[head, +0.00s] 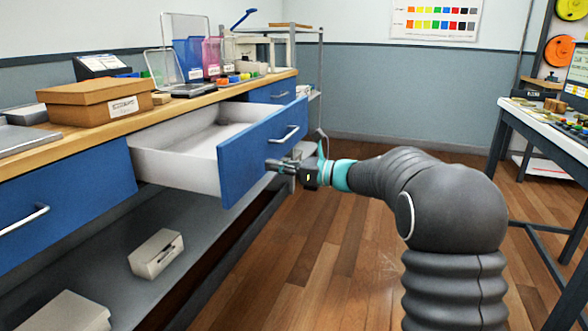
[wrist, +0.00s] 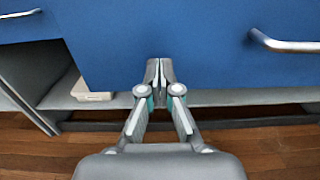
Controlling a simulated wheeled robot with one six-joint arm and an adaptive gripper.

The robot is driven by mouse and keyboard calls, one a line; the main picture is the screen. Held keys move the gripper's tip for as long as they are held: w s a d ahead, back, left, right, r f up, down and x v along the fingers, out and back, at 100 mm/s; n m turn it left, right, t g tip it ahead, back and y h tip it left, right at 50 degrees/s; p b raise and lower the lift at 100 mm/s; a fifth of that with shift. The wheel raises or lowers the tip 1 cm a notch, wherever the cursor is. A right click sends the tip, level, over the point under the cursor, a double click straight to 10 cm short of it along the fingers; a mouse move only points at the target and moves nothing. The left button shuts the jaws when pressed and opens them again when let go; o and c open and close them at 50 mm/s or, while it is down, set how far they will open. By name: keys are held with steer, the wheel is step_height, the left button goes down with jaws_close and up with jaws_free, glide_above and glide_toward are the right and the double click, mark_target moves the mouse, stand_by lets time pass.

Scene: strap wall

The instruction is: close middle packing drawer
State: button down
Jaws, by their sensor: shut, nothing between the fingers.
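The middle packing drawer (head: 262,146) is pulled well out of the bench in the head view. It has a blue front, white inner walls and a silver bar handle (head: 286,134); it looks empty. My gripper (head: 276,166) is at the drawer front, below the handle. In the wrist view the blue front (wrist: 200,45) fills the upper part, and its handle (wrist: 285,44) shows at the right. My gripper (wrist: 160,68) is shut and empty, with its fingertips at the lower part of the front. I cannot tell whether they touch it.
The left drawer (head: 60,205) and the far drawer (head: 272,92) are in the same bench. A cardboard box (head: 85,105) stands on the wooden top. White boxes (head: 156,253) lie on the shelf below. A table (head: 545,120) stands at right; the floor between is clear.

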mark_target(251, 162)
steer(key=shift+x, duration=2)
steer(key=shift+d, duration=0.1)
